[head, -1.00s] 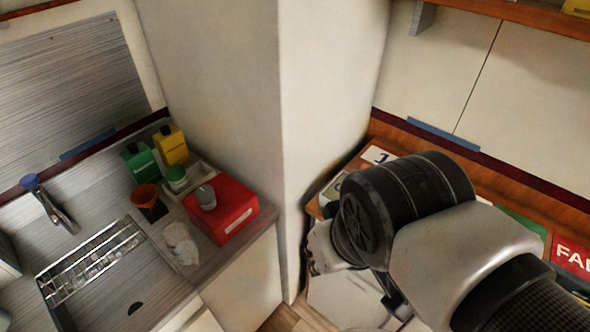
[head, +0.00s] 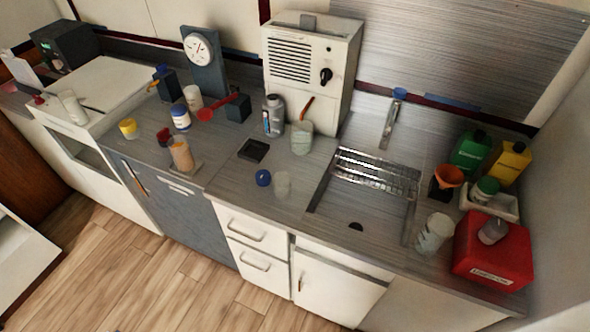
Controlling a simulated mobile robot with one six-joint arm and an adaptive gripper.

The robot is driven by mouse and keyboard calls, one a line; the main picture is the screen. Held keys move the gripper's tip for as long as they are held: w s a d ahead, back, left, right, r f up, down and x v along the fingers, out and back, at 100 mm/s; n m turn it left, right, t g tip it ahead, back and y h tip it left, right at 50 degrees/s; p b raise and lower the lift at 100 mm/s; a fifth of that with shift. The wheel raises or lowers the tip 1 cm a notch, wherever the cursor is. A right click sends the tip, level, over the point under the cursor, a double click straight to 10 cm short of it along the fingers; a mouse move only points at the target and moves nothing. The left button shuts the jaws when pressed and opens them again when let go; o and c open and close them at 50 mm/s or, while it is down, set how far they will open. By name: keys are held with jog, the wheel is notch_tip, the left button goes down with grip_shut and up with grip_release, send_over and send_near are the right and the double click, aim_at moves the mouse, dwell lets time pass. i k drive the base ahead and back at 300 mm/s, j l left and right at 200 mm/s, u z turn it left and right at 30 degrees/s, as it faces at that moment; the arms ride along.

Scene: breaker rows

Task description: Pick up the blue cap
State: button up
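A round dark blue cap (head: 263,178) lies on the grey countertop (head: 230,183), left of the sink. The cap appears uncovered from this angle. My gripper and arm are not in view now.
The sink with a metal rack (head: 376,176) is to the right. A white dispenser box (head: 312,73), a grey bottle (head: 273,116) and a cup (head: 302,138) stand behind. A red canister (head: 493,250) fills the right corner. The wooden floor (head: 160,265) in front is clear.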

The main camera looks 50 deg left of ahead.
aim_at(263, 177)
jog(key=u, duration=2.3)
jog(key=i+j+u, duration=0.1)
jog(key=i, duration=0.35)
jog(key=i+j+u, duration=0.15)
jog(key=i, duration=0.3)
jog(key=i+j+u, duration=0.1)
jog(key=i+j, duration=0.15)
jog(key=i, duration=0.2)
